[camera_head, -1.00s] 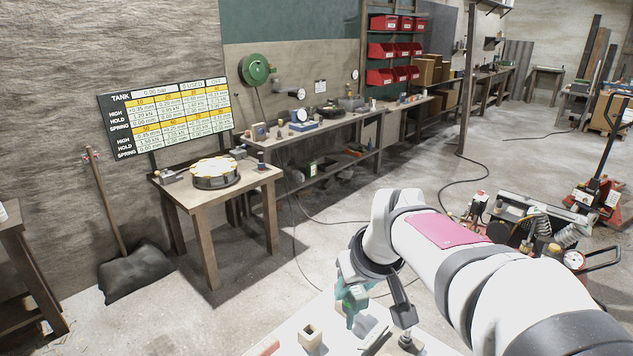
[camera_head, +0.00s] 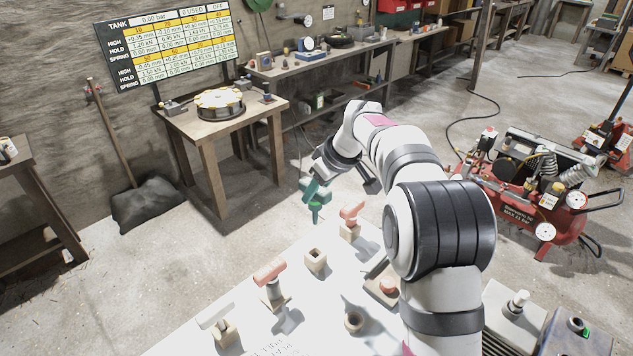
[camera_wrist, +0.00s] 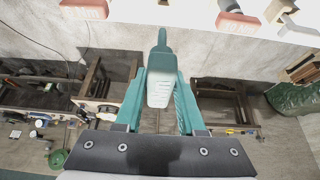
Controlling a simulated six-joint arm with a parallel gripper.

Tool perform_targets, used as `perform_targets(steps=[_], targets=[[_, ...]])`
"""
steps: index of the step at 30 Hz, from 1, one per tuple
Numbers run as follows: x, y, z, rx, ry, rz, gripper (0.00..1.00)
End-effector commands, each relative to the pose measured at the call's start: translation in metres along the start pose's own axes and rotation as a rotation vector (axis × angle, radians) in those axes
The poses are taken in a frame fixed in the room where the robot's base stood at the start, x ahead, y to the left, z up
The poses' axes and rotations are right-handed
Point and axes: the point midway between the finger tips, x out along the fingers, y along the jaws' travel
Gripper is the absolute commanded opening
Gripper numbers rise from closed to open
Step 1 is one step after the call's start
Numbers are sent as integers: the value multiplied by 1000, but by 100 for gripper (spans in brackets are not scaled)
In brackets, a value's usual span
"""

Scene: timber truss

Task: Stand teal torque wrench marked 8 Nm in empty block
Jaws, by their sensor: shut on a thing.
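My gripper (camera_head: 315,186) has teal fingers and is shut on a teal torque wrench (camera_wrist: 160,76), which shows between the fingers in the wrist view. In the head view the wrench hangs below the fingers, beyond the far edge of the white table. Its 8 Nm marking cannot be read. A pale wooden block with an empty square hole (camera_head: 316,261) stands on the table, nearer the camera than the gripper and apart from it.
Coral-handled tools stand on the white table (camera_head: 330,290), at the back (camera_head: 352,212) and left (camera_head: 269,271), with a white-handled one (camera_head: 216,316) at front left. A red-topped piece (camera_head: 387,286) sits by my arm. A red compressor (camera_head: 530,205) stands on the floor at right.

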Motion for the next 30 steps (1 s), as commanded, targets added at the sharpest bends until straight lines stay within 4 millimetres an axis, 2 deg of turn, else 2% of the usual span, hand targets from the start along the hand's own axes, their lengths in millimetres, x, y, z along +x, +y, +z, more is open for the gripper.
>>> perform_targets(steps=[18,24,30], targets=[[74,0,38,1,0,0,0],[84,0,44,1,0,1,0],[86,0,44,2,1,1,0]])
